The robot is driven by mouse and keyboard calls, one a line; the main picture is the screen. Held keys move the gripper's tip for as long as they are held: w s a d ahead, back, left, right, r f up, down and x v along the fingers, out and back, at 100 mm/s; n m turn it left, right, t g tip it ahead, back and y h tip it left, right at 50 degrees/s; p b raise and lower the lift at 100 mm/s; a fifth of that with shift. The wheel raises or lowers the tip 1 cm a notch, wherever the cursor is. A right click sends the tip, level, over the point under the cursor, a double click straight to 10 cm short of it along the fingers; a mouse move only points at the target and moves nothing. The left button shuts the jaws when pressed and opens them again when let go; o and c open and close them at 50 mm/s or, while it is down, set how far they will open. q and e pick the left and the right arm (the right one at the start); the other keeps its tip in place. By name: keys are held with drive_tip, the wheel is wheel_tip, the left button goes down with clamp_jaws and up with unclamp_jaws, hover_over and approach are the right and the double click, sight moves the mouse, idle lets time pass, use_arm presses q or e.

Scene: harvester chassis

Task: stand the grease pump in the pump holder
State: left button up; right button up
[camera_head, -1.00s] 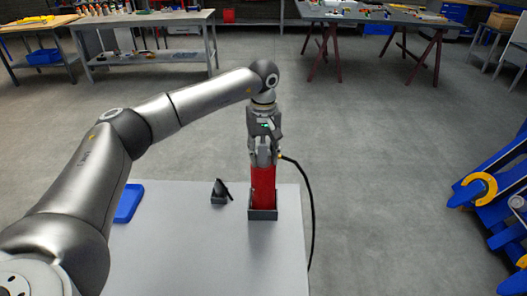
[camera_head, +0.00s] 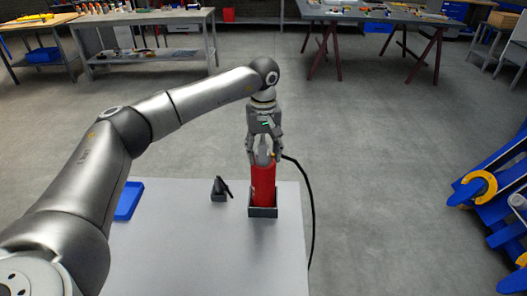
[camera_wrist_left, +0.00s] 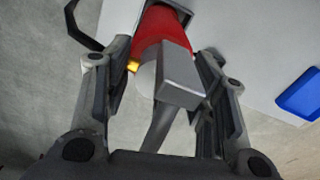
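The red grease pump (camera_head: 263,184) stands about upright, with its lower end inside the dark, square pump holder (camera_head: 262,212) on the grey table. My left gripper (camera_head: 264,158) points down over the pump's top, with a finger on each side of the grey pump head. In the left wrist view the fingers (camera_wrist_left: 160,82) are spread, and gaps show between them and the grey pump head (camera_wrist_left: 180,80). The red barrel (camera_wrist_left: 160,30) runs down into the holder there. A black hose leaves the pump's top and hangs past the table's right edge. My right gripper is out of view.
A small dark stand with a black item (camera_head: 220,190) is left of the holder. A blue tray (camera_head: 129,201) lies farther left. The table front (camera_head: 220,260) is clear. Blue and yellow machinery (camera_head: 495,200) is at the right; workbenches stand behind.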

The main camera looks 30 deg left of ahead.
use_arm(q)
drive_tip(key=shift+o, duration=0.5)
drive_tip(key=shift+s+f, duration=0.1)
drive_tip(key=shift+f, duration=0.2)
wheel_tip(320, 180, up, 12)
drive_tip(key=shift+r, duration=0.2)
